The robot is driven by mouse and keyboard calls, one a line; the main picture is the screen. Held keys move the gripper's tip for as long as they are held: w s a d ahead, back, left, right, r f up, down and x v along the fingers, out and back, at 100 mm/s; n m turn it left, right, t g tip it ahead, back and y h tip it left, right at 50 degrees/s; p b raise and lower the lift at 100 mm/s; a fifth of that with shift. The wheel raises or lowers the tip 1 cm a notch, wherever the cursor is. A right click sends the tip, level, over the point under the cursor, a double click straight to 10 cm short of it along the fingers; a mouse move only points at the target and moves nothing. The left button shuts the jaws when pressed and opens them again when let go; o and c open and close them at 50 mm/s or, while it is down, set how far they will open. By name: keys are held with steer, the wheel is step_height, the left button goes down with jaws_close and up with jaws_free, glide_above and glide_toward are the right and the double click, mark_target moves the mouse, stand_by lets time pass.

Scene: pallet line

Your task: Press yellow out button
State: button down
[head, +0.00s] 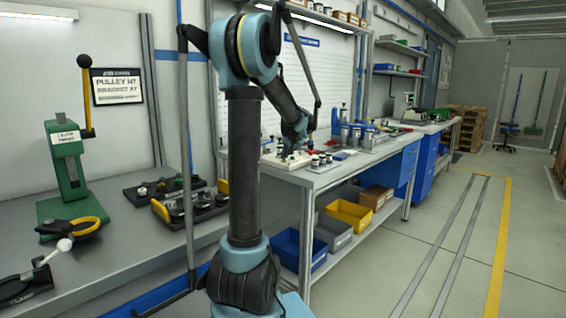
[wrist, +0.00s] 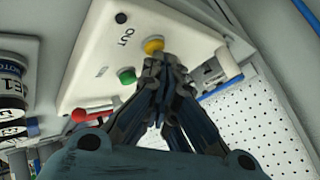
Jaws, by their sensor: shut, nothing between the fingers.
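The yellow button (wrist: 153,46) sits on a pale panel (wrist: 100,62) in the wrist view, near the printed word OUT. A green button (wrist: 127,76) is on the same panel, lower left of the yellow one. My gripper (wrist: 158,64) is shut and empty, with its fingertips just below the yellow button in the picture. I cannot tell whether they touch it. In the head view my gripper (head: 291,151) is small and dark over the workbench, at the pale panel (head: 284,161). The buttons are too small to tell apart there.
A red-handled tool (wrist: 92,113) and labelled cylinders (wrist: 12,105) lie beside the panel. The workbench (head: 325,178) carries more jars and tools to the right. Blue (head: 290,249) and yellow (head: 349,214) bins sit on its lower shelf. The floor (head: 400,255) to the right is clear.

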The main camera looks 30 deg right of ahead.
steer(key=shift+r, duration=0.1)
stand_by(0.3)
steer(key=shift+r, duration=0.8)
steer(key=shift+r, duration=2.55)
